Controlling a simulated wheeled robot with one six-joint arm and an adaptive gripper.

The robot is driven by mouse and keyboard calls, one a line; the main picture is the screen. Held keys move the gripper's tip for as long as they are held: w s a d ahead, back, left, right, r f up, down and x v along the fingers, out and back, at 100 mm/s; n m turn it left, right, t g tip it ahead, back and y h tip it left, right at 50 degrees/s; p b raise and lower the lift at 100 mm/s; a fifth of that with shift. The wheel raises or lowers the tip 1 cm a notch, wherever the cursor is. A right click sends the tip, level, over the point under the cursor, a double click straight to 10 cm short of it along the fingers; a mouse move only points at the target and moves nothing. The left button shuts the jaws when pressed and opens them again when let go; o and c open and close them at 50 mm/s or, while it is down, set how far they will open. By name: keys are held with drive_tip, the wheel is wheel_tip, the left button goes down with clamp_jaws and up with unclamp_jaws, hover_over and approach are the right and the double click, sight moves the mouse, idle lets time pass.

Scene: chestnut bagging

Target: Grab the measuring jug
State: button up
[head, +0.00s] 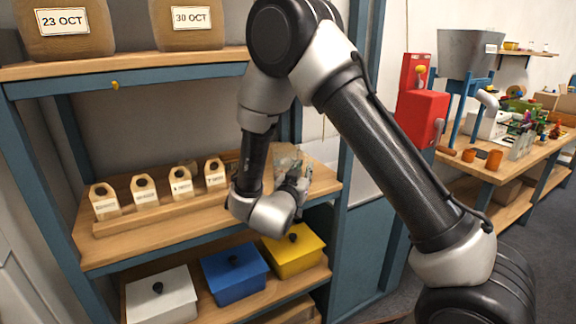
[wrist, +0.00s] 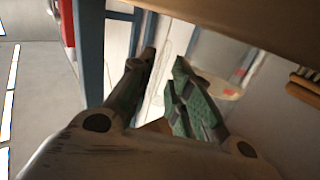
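The measuring jug (head: 287,161) looks clear and stands on the middle shelf, partly behind my gripper in the head view. In the wrist view the jug (wrist: 228,78) shows a pale clear body with red marks, beyond and to the right of my fingertips. My gripper (head: 300,179) is low over the right end of that shelf. In the wrist view my gripper (wrist: 165,58) has its two fingers apart with a gap between the tips, and nothing is clearly held there.
A blue post (head: 357,130) stands to the right. White, blue and yellow (head: 292,255) boxes sit below.

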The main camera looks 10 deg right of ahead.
drive_tip(key=shift+x, duration=1.55)
clamp_jaws()
drive_tip(key=shift+r, duration=0.2)
